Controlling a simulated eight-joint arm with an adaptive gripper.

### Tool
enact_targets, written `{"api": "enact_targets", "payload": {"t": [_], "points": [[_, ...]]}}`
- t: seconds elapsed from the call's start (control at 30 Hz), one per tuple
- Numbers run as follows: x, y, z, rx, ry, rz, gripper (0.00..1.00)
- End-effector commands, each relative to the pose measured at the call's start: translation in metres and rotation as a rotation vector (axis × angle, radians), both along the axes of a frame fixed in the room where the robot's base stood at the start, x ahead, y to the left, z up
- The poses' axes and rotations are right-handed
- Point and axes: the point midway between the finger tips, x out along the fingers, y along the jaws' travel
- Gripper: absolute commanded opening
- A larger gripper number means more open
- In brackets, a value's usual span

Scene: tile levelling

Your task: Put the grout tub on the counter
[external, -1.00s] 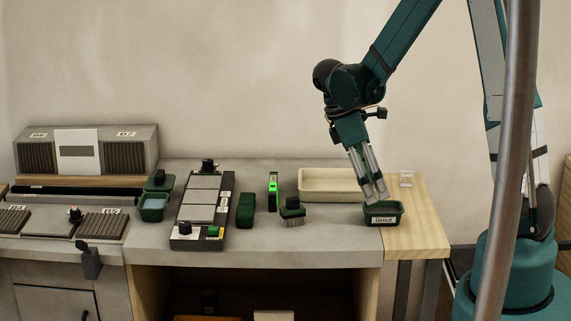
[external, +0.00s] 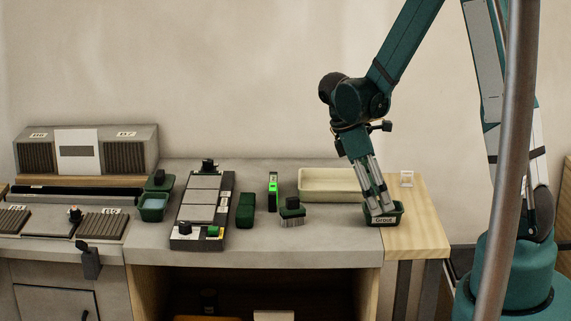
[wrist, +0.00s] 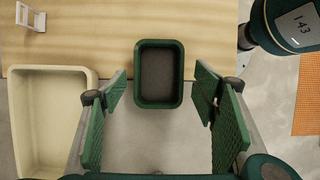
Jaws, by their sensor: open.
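The grout tub (external: 385,220) is a small dark green open container with a white "Grout" label. It sits upright at the right end of the grey counter (external: 300,248), where the pale wooden section begins. In the wrist view the tub (wrist: 159,102) straddles the wood and the grey surface. My gripper (external: 379,205) is low over the tub, fingers pointing down. In the wrist view my gripper (wrist: 162,112) is open and empty, one finger pad on each side of the tub's near end. I cannot tell whether either finger touches it.
A cream tray (external: 330,181) stands just behind and left of the tub. A small white stand (external: 407,179) is on the wooden section (external: 420,225). Front counter space is clear.

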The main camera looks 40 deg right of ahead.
Motion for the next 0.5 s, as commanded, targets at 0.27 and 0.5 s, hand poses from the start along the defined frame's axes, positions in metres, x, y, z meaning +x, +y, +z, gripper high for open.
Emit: {"api": "enact_targets", "payload": {"t": [0.27, 0.5], "points": [[-0.005, -0.009, -0.027, 0.0, 0.0, -0.001, 0.59], [-0.01, -0.012, -0.039, 0.0, 0.0, 0.0, 0.59]]}}
